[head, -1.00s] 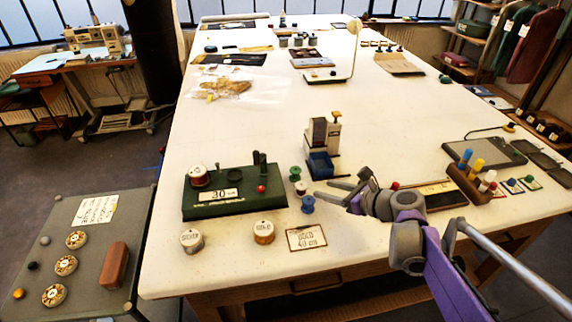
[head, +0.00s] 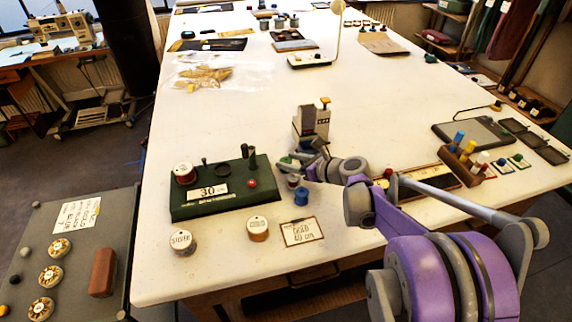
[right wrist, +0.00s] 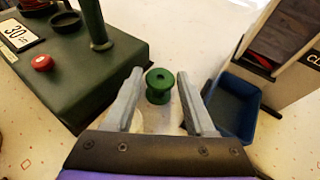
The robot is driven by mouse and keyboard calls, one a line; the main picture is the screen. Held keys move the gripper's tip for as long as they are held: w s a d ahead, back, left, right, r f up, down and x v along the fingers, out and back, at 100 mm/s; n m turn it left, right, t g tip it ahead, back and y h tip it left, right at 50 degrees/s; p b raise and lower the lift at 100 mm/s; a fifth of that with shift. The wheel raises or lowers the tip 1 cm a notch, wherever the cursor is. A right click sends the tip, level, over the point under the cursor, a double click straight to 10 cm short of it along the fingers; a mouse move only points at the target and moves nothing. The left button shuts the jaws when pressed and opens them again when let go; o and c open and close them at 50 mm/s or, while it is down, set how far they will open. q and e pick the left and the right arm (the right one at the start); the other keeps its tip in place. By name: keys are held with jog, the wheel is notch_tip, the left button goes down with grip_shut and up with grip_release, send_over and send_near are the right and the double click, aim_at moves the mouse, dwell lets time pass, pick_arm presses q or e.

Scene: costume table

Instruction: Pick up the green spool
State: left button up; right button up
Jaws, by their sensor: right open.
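The green spool (right wrist: 160,86) stands upright on the white table in the right wrist view, between the fingertips of my right gripper (right wrist: 160,74). White gaps show on both sides, so the fingers do not appear to touch it. In the head view my right gripper (head: 290,162) is at the spool beside the green stand, and its fingers hide most of the spool. My right gripper is open and empty. My left gripper is not in view.
The green stand (head: 230,198) with upright posts is close on the left. A dark blue tray (right wrist: 234,106) is close on the right. A blue spool (head: 301,196) stands just in front. Silver (head: 182,242) and gold (head: 258,229) reels stand near the front edge.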

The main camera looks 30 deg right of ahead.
jog(key=shift+x, duration=1.15)
jog(key=shift+s, duration=0.1)
jog(key=shift+c, duration=0.2)
grip_shut()
